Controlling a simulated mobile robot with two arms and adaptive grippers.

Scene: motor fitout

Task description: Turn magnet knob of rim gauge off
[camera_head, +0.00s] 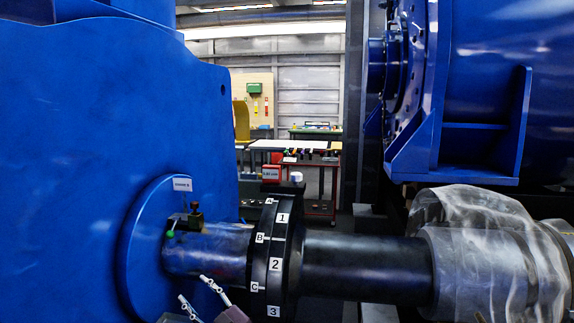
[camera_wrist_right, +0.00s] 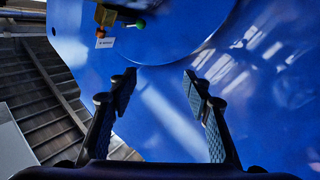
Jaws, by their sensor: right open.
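A small dark block (camera_head: 193,217) with a green knob (camera_head: 170,234) sits on the shaft beside the blue housing. In the right wrist view, a block (camera_wrist_right: 106,16) shows at the top left, with a green knob (camera_wrist_right: 139,24) and an orange knob (camera_wrist_right: 101,32). I cannot tell which knob is the rim gauge's magnet knob. My left gripper is not in view.
The blue housing (camera_head: 80,130) fills the left side. The black coupling (camera_head: 274,250), marked with letters and numbers, stands right of the block. Crumpled clear wrap (camera_head: 485,255) covers the shaft at right. A blue motor (camera_head: 505,80) hangs over it. A workbench stands far behind.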

